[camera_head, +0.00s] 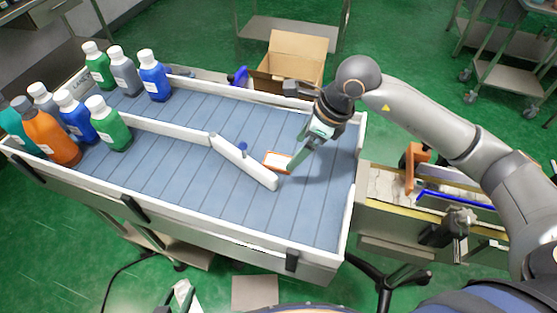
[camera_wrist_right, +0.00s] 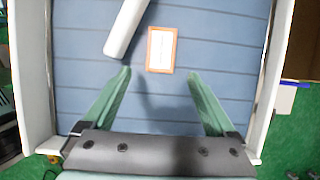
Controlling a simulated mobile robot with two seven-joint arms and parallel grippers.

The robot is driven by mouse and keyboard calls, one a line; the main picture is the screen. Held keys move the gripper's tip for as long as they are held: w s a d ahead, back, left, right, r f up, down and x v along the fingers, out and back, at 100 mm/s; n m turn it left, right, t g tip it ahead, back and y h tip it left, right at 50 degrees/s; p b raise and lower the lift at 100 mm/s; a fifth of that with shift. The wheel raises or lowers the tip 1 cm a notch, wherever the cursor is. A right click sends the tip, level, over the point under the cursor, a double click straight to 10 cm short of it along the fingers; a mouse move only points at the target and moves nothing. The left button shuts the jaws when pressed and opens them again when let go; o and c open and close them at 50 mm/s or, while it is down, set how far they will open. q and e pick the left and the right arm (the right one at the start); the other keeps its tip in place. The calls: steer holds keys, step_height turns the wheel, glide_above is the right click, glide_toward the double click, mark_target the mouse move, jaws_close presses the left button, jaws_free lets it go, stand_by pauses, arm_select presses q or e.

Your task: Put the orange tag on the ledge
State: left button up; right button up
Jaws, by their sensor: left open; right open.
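The orange tag (camera_head: 273,160), with a white face and orange border, lies flat on the blue slatted conveyor bed beside the end of a white divider. In the right wrist view the tag (camera_wrist_right: 161,49) is just beyond the fingertips, between their lines. My right gripper (camera_head: 294,163) is open above the bed, its green fingers apart and empty; it also shows in the right wrist view (camera_wrist_right: 160,74). My left gripper (camera_head: 184,294) is partly in view at the bottom edge, open, away from the tag. I cannot tell which surface is the ledge.
The white divider (camera_head: 245,162) runs along the bed left of the tag. Several capped bottles (camera_head: 52,137) stand at the bed's left end. White side walls (camera_head: 190,228) edge the bed. A cardboard box (camera_head: 297,56) is behind; a machine with an orange bracket (camera_head: 413,165) is right.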

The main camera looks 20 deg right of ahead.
mark_target(279, 163)
steer(key=x, duration=0.5)
steer(key=shift+d+f+p, duration=0.15)
steer(key=shift+p, duration=0.15)
steer(key=shift+s, duration=0.1)
steer(key=shift+c, duration=0.3)
jaws_close()
